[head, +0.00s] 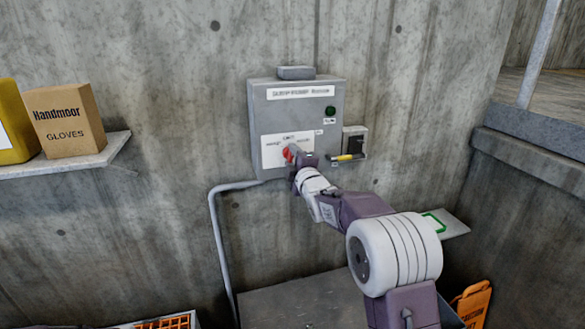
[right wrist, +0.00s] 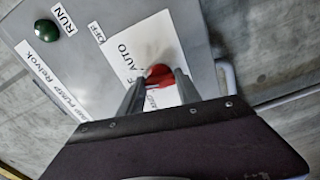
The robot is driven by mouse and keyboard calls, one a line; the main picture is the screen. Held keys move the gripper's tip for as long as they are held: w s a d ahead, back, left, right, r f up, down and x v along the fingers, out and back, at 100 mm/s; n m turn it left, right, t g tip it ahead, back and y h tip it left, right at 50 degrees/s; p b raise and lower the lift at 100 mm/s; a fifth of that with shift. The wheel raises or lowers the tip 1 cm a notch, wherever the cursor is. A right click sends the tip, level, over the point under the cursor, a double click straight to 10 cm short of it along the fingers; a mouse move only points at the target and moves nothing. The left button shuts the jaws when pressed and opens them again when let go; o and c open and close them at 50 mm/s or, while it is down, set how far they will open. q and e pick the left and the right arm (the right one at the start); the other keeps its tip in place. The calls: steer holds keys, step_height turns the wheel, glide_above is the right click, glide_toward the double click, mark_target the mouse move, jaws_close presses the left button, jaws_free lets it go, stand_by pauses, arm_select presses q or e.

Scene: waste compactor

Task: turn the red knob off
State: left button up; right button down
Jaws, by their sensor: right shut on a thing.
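A grey control box (head: 264,112) is fixed to the concrete wall. The red knob (head: 287,154) sits on its white label plate, low on the front. My right gripper (head: 296,156) is at the box front, shut on the red knob. In the right wrist view the red knob (right wrist: 160,75) shows between the two fingers of the right gripper (right wrist: 158,82). Labels reading "AUTO" and "OFF" lie near the knob; the gripper partly hides the plate and the knob's pointer. My left gripper is not in view.
A green RUN lamp (head: 330,111) is above right of the knob. A shelf (head: 100,157) with a gloves box (head: 68,122) is at the left. A grey conduit (head: 216,225) runs down the wall.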

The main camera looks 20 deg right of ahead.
steer(key=shift+f+n+b, duration=0.25)
steer(key=shift+n+b, duration=0.65)
steer(key=shift+b, duration=0.05)
steer(key=c, duration=0.8)
jaws_free()
steer(key=shift+c, duration=0.2)
steer(key=shift+s+r, duration=0.1)
steer(key=shift+r, duration=0.05)
